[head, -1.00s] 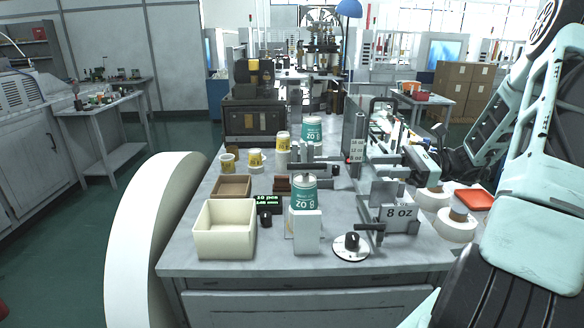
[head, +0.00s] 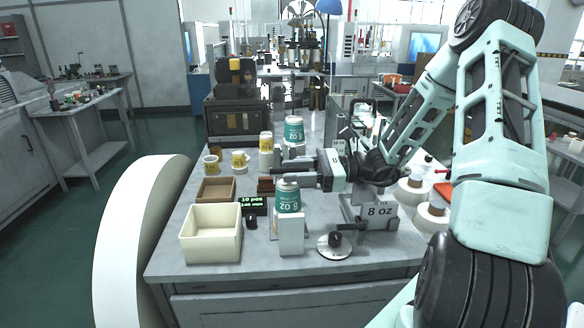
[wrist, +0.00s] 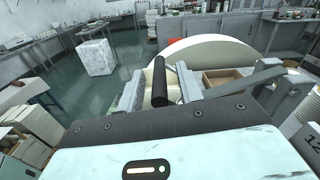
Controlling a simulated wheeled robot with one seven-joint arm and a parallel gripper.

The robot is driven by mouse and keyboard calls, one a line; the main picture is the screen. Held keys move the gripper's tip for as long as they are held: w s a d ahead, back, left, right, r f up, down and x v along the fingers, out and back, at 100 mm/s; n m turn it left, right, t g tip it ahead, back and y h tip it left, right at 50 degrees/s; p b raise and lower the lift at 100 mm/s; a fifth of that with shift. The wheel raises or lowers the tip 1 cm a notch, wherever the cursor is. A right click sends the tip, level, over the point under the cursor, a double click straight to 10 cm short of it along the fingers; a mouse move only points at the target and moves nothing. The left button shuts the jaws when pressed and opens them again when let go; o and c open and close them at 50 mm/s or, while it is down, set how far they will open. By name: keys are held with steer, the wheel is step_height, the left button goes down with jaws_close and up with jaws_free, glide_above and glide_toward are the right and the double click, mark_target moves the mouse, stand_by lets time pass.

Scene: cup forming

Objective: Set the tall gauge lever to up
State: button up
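A grey bar (wrist: 262,77) comes in from the right, near a plate marked "12" (wrist: 314,143). Whether a finger touches the handle cannot be told. The lever's angle is hard to read in the head view.
The shorter "8 oz" gauge (head: 380,212) stands below my arm, with a round dial (head: 335,246) in front. A cream bin (head: 211,234) and brown tray (head: 216,190) are at left.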

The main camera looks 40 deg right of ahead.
steer(key=shift+w+a, duration=0.25)
steer(key=shift+a, duration=0.1)
steer(key=shift+c, duration=0.4)
